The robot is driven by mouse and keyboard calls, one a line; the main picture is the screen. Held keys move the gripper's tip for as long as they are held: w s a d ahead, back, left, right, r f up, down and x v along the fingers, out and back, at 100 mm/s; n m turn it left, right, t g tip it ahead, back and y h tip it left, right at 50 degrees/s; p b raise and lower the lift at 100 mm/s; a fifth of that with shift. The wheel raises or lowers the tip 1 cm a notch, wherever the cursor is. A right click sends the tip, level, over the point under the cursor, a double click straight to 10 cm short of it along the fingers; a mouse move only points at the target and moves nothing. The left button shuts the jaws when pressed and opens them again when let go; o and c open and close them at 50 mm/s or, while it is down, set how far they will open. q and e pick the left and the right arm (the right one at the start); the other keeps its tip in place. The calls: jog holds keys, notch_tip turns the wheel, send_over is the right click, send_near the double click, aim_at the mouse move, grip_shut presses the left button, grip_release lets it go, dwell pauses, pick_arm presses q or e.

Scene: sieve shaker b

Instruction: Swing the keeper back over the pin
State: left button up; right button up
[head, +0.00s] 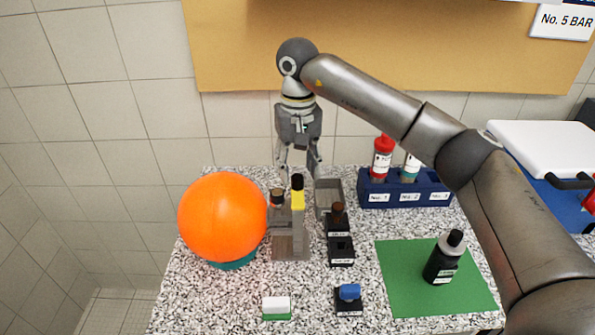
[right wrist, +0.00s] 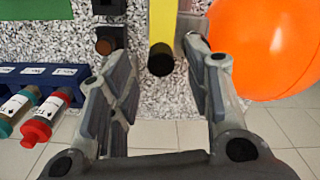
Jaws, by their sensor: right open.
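A grey fixture (head: 290,246) stands on the speckled counter, right of the orange ball. A yellow bar with a black end (head: 298,199) sits on its top; it looks like the keeper. In the right wrist view the yellow bar (right wrist: 161,22) runs down from the top edge, its black end toward me. A brown-topped part (head: 277,196) stands left of the bar; I cannot tell whether it is the pin. My right gripper (head: 299,168) is open and empty, behind and above the fixture; its fingers (right wrist: 158,52) stand either side of the bar's line, seemingly not touching it.
The large orange ball (head: 222,217) sits close left on a teal base. Right are a grey tray (head: 328,192), small black blocks (head: 341,252) and a blue bottle rack (head: 405,190). A black bottle (head: 443,258) stands on a green mat (head: 400,290). A white-topped block (head: 276,306) lies in front.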

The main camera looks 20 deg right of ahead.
aim_at(297, 176)
notch_tip(297, 176, down, 3)
jog(key=shift+f+p, duration=0.1)
jog(key=shift+p, duration=0.25)
jog(key=shift+w, duration=0.1)
jog(key=shift+c, duration=1.4)
jog(key=c, duration=0.5)
pick_arm(q)
jog(key=shift+w+d+r, duration=0.1)
jog(key=shift+w+r, duration=0.2)
jog(key=shift+w, duration=0.3)
jog(key=shift+w+r, duration=0.25)
jog(key=shift+w, duration=0.3)
pick_arm(e)
grip_shut()
